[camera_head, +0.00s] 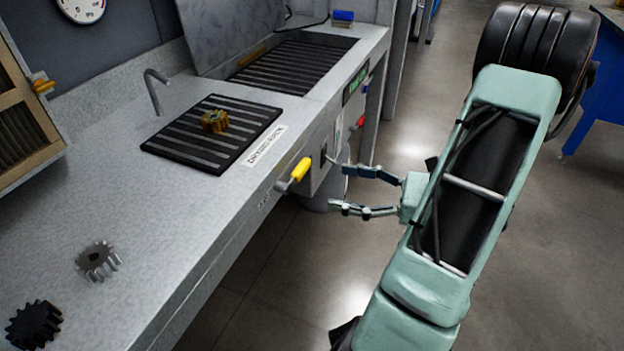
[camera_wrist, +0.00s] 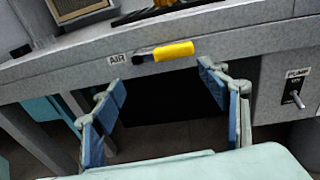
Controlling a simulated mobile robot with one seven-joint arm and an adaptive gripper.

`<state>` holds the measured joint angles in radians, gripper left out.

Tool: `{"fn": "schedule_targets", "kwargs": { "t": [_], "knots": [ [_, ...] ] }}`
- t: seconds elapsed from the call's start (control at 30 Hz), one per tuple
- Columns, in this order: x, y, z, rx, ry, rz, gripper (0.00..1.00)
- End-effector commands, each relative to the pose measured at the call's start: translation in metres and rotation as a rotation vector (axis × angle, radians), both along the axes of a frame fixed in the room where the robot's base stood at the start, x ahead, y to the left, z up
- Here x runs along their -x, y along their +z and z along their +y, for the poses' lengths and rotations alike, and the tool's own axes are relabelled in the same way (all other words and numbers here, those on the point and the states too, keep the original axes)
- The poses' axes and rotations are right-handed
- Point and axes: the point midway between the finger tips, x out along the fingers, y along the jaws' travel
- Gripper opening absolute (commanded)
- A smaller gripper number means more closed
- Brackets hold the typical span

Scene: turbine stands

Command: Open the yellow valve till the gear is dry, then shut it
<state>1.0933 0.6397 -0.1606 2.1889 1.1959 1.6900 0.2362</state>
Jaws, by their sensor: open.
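The yellow valve handle (camera_head: 301,169) sticks out from the bench's front edge, beside a drying rack label. In the wrist view the yellow valve handle (camera_wrist: 173,50) lies roughly sideways, just right of an "AIR" label. My gripper (camera_head: 331,183) is open and empty, to the right of the handle and apart from it. In the wrist view my gripper (camera_wrist: 158,77) has its fingers spread, with the handle ahead between and beyond the tips. A brass-coloured gear (camera_head: 214,121) rests on the black slatted rack (camera_head: 170,149); whether it is wet I cannot tell.
A bent metal nozzle pipe (camera_head: 156,90) stands behind the rack. A grey gear (camera_head: 97,261) and a black gear (camera_head: 34,325) lie on the near bench top. A "PUMP" switch (camera_wrist: 295,97) is on the panel at right.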

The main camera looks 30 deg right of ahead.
Motion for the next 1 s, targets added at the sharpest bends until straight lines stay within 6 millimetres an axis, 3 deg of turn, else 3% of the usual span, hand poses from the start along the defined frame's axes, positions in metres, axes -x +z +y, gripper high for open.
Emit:
{"fn": "schedule_targets", "kwargs": {
  "t": [0.1,0.27,0.7,1.0],
  "knots": [
    [0.0,0.0,-0.015,-0.06,-0.065,-0.04,0.68],
    [-0.006,0.004,-0.015,-0.079,-0.082,-0.057,0.68],
    [-0.066,0.003,0.033,-0.076,-0.078,-0.055,0.68],
    [-0.085,0.004,0.048,-0.076,-0.081,-0.054,0.68]
  ]
}}
